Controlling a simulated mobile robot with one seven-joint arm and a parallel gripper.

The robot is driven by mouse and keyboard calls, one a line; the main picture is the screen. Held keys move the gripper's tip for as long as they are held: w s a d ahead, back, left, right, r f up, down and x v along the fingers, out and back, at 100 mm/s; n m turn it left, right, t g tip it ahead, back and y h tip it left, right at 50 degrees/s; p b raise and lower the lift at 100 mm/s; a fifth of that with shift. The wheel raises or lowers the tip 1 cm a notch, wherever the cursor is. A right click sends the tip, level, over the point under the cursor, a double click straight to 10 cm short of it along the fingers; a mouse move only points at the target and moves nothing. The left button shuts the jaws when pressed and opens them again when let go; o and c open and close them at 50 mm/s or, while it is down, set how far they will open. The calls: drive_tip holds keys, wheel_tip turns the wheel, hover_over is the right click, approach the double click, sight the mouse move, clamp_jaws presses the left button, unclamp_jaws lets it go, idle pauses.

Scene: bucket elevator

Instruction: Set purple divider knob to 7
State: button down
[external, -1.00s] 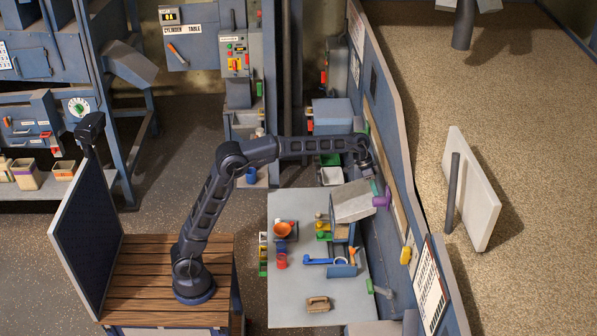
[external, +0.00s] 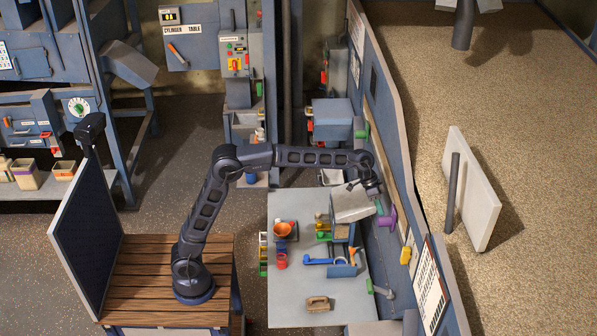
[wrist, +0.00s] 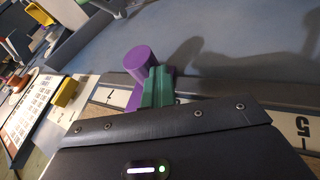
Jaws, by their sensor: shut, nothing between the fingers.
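The purple divider knob (external: 387,217) sticks out from the slotted strip on the long blue panel, right of the work table. In the wrist view the purple knob (wrist: 141,60) stands at the scale strip, close to the plate marked 7 (wrist: 110,97). A plate marked 5 (wrist: 303,125) is farther right. My gripper (external: 378,205), with teal fingers, is at the knob's upper side. In the wrist view its fingers (wrist: 158,86) are shut with nothing between them and appear against the knob's right side. The exact contact and the knob's foot are partly hidden.
The grey table (external: 290,300) holds an orange bowl (external: 283,229), a blue tool and a brown block (external: 318,303). A grey sloped box (external: 352,203) stands close to my gripper. A yellow knob (external: 405,256) is farther along the panel.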

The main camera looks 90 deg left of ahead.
sight(382, 222)
drive_tip(key=d, duration=1)
drive_tip(key=shift+d, duration=0.15)
drive_tip(key=a, duration=0.2)
drive_tip(key=a+r, duration=0.1)
drive_tip(key=a, duration=0.1)
drive_tip(key=shift+a+r, duration=0.15)
drive_tip(key=shift+a, duration=0.2)
drive_tip(key=v, duration=0.9)
drive_tip(key=shift+s+r, duration=0.2)
drive_tip(key=shift+r, duration=0.05)
